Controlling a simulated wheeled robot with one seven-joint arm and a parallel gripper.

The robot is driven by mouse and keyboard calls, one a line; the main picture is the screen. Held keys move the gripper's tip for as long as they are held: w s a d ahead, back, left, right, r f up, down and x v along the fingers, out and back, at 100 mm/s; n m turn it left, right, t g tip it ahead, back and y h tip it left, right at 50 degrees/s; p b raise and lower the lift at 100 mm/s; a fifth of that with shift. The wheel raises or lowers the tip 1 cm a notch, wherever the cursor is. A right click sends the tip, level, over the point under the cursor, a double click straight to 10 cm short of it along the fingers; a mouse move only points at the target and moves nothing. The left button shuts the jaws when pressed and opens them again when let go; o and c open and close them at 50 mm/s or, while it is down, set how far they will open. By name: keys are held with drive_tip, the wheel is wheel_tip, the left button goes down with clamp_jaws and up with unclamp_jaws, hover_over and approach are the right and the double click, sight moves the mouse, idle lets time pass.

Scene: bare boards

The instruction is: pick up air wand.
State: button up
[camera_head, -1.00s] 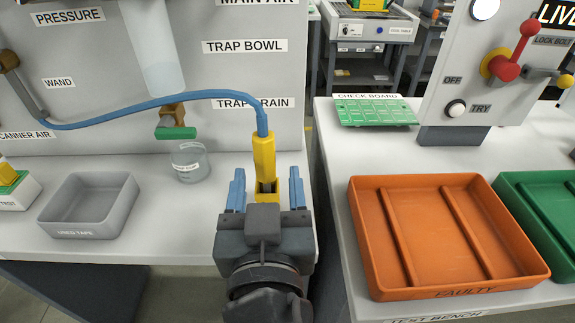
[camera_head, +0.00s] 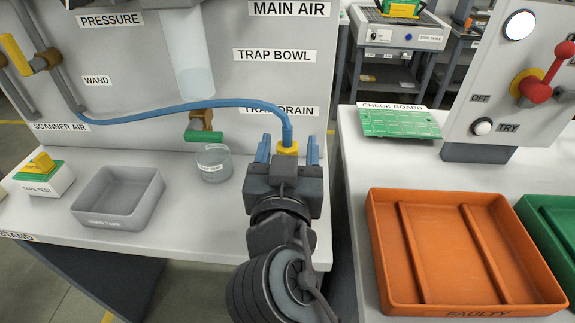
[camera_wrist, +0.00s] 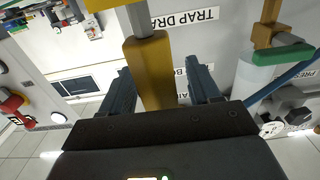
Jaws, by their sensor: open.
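The air wand (camera_head: 288,148) has a yellow body with a blue hose (camera_head: 190,108) arching to it from the panel on the left. In the head view my gripper (camera_head: 287,142) hides most of the yellow body. In the wrist view the yellow wand body (camera_wrist: 150,72) stands between the two blue fingers of my gripper (camera_wrist: 163,76), nearer the left one. The fingers are open, with gaps visible on both sides. I cannot tell what supports the wand's lower end.
A grey used-tape tray (camera_head: 118,196), a clear cup (camera_head: 214,162) and a tape-test block (camera_head: 45,176) sit on the left bench. An orange faulty tray (camera_head: 390,270) and a green check board (camera_head: 400,123) lie on the right bench. A narrow gap separates the benches.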

drive_tip(key=shift+c, duration=0.2)
drive_tip(key=c, duration=1)
drive_tip(key=shift+r, duration=0.1)
